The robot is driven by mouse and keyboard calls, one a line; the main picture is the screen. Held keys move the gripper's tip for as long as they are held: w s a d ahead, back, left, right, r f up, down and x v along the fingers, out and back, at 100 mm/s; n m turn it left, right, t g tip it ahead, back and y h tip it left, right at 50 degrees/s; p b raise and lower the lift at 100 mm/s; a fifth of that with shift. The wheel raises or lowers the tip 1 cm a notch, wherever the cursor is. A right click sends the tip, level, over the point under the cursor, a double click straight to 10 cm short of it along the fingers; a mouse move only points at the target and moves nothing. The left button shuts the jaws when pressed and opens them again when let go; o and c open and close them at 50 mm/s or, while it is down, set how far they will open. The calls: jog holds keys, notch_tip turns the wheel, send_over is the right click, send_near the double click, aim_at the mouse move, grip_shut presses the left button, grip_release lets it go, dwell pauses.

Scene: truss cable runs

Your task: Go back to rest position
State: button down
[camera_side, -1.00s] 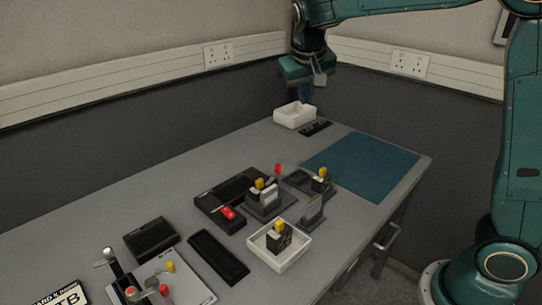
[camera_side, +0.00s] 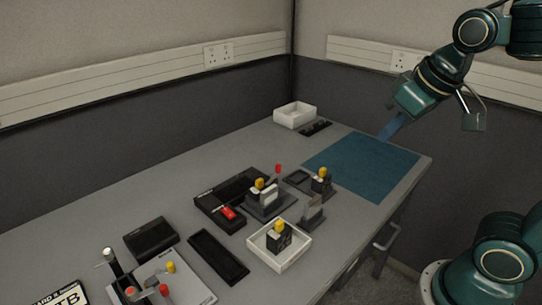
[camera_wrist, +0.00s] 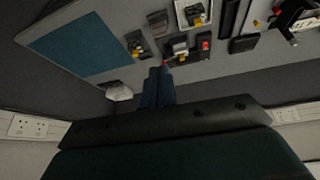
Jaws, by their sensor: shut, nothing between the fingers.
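In the wrist view my gripper (camera_wrist: 158,72) shows as two blue fingers side by side, pointing toward the table. The blue mat (camera_wrist: 80,45) lies at the upper left there.
An empty-looking white tray (camera_side: 295,116) stands at the back. A front white tray (camera_side: 290,259) holds a black block with a yellow top. Several dark fixtures and black trays (camera_side: 218,257) cover the middle. The blue mat is bare.

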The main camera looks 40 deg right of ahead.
jog(key=s+a+f+n, duration=0.1)
jog(key=s+a+f, duration=0.1)
jog(key=s, duration=0.3)
jog(key=shift+s+f+y, duration=0.15)
jog(key=shift+f+y, duration=0.25)
jog(key=shift+f, duration=0.05)
jog(key=c, duration=1.8)
grip_release()
jog(key=shift+c, duration=0.2)
jog(key=o, duration=0.3)
jog(key=shift+o, duration=0.9)
jog(key=shift+w+d+r, duration=0.1)
jog(key=shift+w+r, duration=0.3)
jog(key=shift+w, duration=0.25)
jog(key=w+d+r+n+g, duration=0.1)
jog(key=w+r, duration=0.1)
jog(key=w, duration=0.7)
jog(key=w+d+r+g, duration=0.1)
jog(key=w+d+g, duration=0.1)
jog(key=w, duration=0.7)
jog(key=w+d+f+n+g, duration=0.1)
jog(key=w+d+f, duration=0.1)
jog(key=w+f, duration=0.4)
jog(key=w+d+f+n+g, duration=0.1)
jog(key=w+d+f, duration=0.2)
jog(key=w+f, duration=0.4)
jog(key=w, duration=0.6)
